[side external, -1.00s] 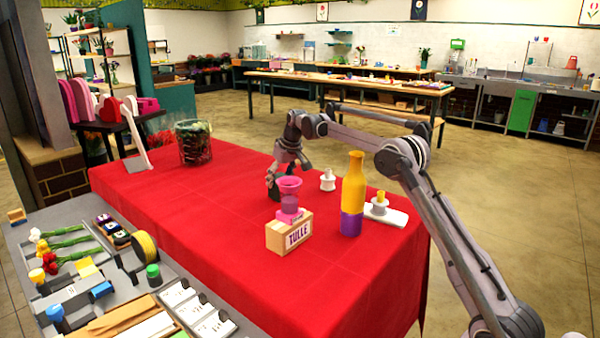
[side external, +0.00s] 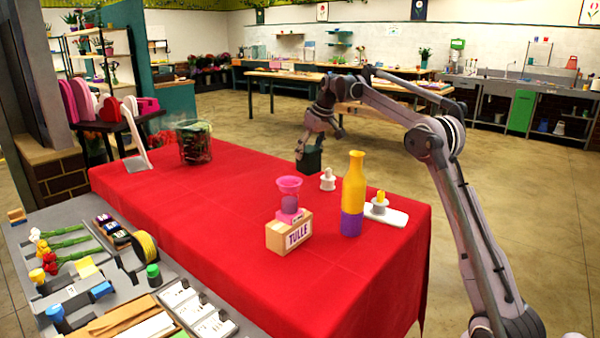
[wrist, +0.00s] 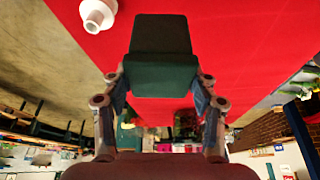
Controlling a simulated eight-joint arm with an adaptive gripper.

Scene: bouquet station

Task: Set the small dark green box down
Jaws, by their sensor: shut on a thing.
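The small dark green box (side external: 310,160) is held in my gripper (side external: 304,151) near the far edge of the red-covered table (side external: 215,225), behind the white spool-like piece. In the wrist view the box (wrist: 163,75) sits between both fingers of my gripper (wrist: 161,88), which is shut on its sides. Red cloth shows beyond the box. Whether its underside is touching the cloth or is a little above it I cannot tell.
A white spool-like piece (side external: 328,180) stands close to the box; it also shows in the wrist view (wrist: 97,15). A yellow and purple bottle (side external: 353,195), pink vase (side external: 289,192) and TULLE box (side external: 289,233) stand nearer. Cloth to the left is clear up to the glass container (side external: 194,142).

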